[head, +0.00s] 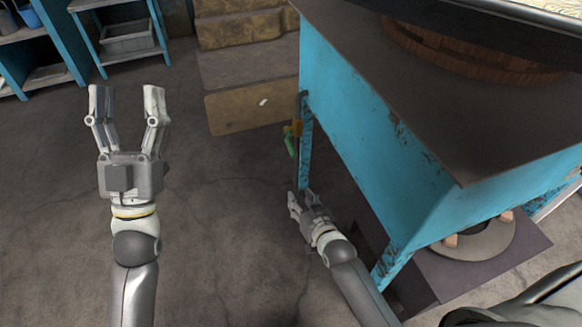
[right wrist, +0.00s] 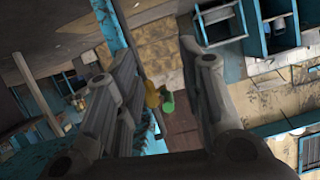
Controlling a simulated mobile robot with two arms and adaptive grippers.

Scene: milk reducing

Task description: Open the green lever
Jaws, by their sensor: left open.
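My left gripper (head: 125,92) is open and empty over the floor at the left, far from the lever.
The blue stand (head: 375,130) with a dark top fills the right side, and its leg is close to my right gripper. A burner (head: 480,242) sits underneath. Stone steps (head: 250,70) and blue shelves (head: 120,35) stand behind. The floor (head: 215,200) between my arms is clear.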

